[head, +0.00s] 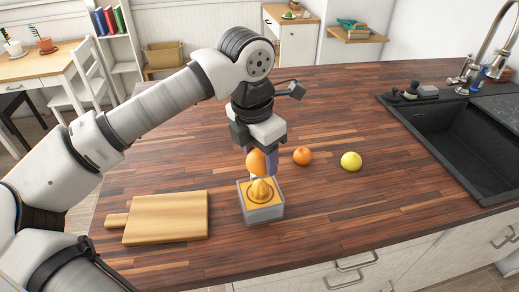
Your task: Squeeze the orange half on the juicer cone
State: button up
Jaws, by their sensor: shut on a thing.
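The juicer is a square grey box with an orange top (246,206) and stands near the front edge of the wooden counter. Its ribbed yellow-orange cone (261,191) points up from the middle. My gripper (261,164) points down over the juicer and is shut on the orange half (256,162). The half's rounded orange side faces the camera, and its cut face is hidden. Its lower edge appears just above the cone's tip; I cannot tell whether they touch. The gripper's fingers are partly hidden by the half.
A cutting board (167,218) lies left of the juicer. A whole orange (303,156) and a yellow fruit (351,161) lie behind and to the right. A dark sink (455,135) with a tap is at the far right. The counter (345,205) right of the juicer is clear.

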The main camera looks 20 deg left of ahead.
aim_at(260, 181)
jog(key=shift+f+b, duration=0.7)
jog(key=shift+f, duration=1.1)
jog(key=shift+f+b, duration=1.3)
jog(key=shift+b, duration=0.05)
jog(key=shift+f+b, duration=0.35)
jog(key=shift+b, duration=0.15)
jog(key=shift+f+n+b, duration=0.25)
jog(key=shift+n+b, duration=0.35)
jog(key=shift+b, duration=0.2)
jog(key=shift+s+r+n+b, duration=0.1)
jog(key=shift+r+n+b, duration=0.1)
jog(key=shift+n+b, duration=0.6)
